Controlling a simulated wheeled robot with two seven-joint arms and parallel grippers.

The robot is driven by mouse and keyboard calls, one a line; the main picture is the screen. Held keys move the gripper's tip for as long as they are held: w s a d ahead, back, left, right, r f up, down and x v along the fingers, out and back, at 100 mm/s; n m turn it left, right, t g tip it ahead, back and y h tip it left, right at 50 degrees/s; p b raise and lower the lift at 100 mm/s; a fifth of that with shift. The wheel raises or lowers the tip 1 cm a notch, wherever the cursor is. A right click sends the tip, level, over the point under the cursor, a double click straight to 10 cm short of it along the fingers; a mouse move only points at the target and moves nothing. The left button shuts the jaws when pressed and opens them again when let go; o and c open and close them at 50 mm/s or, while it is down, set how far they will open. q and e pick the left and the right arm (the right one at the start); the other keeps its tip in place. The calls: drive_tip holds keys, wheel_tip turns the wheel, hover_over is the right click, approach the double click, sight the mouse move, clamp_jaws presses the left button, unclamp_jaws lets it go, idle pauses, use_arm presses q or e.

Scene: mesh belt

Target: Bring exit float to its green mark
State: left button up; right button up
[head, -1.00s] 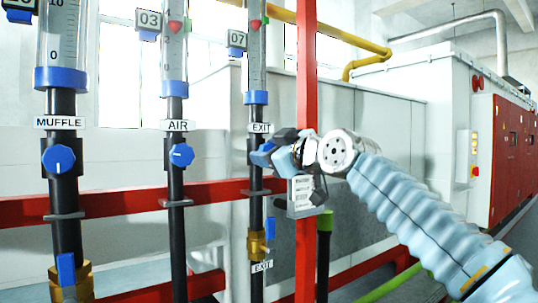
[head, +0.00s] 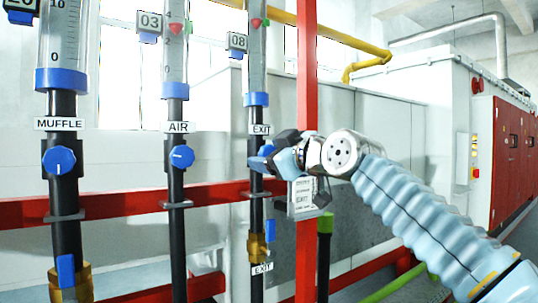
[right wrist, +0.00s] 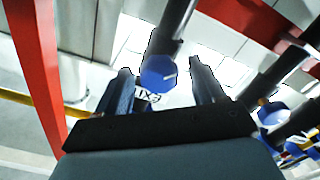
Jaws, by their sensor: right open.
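The exit tube (head: 257,60) is clear with a blue collar, and its red float (head: 256,22) sits near the top of the picture. The number tag beside it (head: 237,41) reads 08. I cannot clearly make out the green mark. The blue exit knob (right wrist: 158,73) shows between the two fingers of my right gripper (right wrist: 160,68) in the right wrist view. The fingers are open and stand either side of the knob, apart from it as far as I can see. In the head view the right gripper (head: 270,158) partly hides the knob. My left gripper is not in view.
The air knob (head: 181,157) and the muffle knob (head: 58,160) sit on pipes to the left. A red upright post (head: 307,80) stands just right of the exit pipe. A red rail (head: 120,202) crosses behind the pipes.

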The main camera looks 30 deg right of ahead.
drive_tip(key=s+d+b, duration=0.1)
drive_tip(key=s+b, duration=0.1)
drive_tip(key=s, duration=1.1)
